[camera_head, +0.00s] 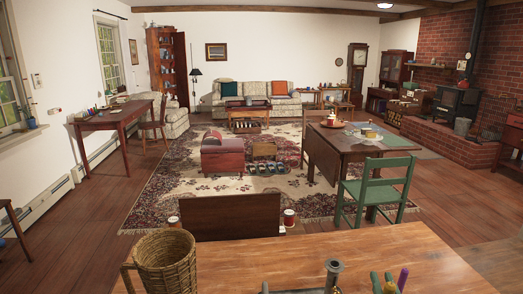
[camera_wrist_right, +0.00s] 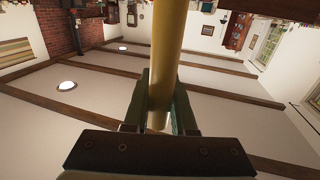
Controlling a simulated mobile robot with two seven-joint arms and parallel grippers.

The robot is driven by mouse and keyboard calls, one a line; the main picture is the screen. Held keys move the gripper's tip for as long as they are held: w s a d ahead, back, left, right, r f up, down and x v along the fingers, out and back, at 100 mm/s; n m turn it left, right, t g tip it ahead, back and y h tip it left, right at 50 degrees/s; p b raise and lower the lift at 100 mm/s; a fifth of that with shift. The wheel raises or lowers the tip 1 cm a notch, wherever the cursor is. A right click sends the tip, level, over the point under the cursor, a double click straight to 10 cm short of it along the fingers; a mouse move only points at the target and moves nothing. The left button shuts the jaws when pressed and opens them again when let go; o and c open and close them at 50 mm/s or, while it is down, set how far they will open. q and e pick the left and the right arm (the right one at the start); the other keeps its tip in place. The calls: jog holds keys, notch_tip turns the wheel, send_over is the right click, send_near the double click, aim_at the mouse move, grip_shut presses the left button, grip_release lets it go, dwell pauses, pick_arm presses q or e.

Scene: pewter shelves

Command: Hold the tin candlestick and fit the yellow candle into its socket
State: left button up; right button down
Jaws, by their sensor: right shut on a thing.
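My right gripper (camera_head: 383,283) shows its two green fingertips at the bottom edge of the head view, over the wooden table. In the right wrist view this gripper (camera_wrist_right: 160,115) is shut on the yellow candle (camera_wrist_right: 178,48), which stands out lengthwise from between the fingers. In the head view only a small yellow patch of the candle (camera_head: 389,288) shows beside the fingers. A grey metal piece with a flared round top (camera_head: 333,267), apparently the tin candlestick, stands upright left of the right gripper, apart from it. Its lower part is cut off. I cannot make out my left gripper.
A wicker basket (camera_head: 167,264) stands at the left of the wooden table (camera_head: 240,262). A low dark bar lies along the bottom edge. The table's middle behind the candlestick is clear. A green chair (camera_head: 378,190) stands beyond.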

pick_arm(q)
jog(key=shift+s+r+p, duration=0.15)
jog(key=shift+r+p, duration=0.4)
jog(key=shift+r, duration=0.2)
pick_arm(e)
jog(key=s+a+r+n+y, duration=0.2)
jog(key=s+a, duration=0.4)
jog(key=a, duration=0.3)
jog(key=shift+s+n+y, duration=0.3)
jog(key=shift+s+y, duration=0.1)
jog(key=shift+y, duration=0.5)
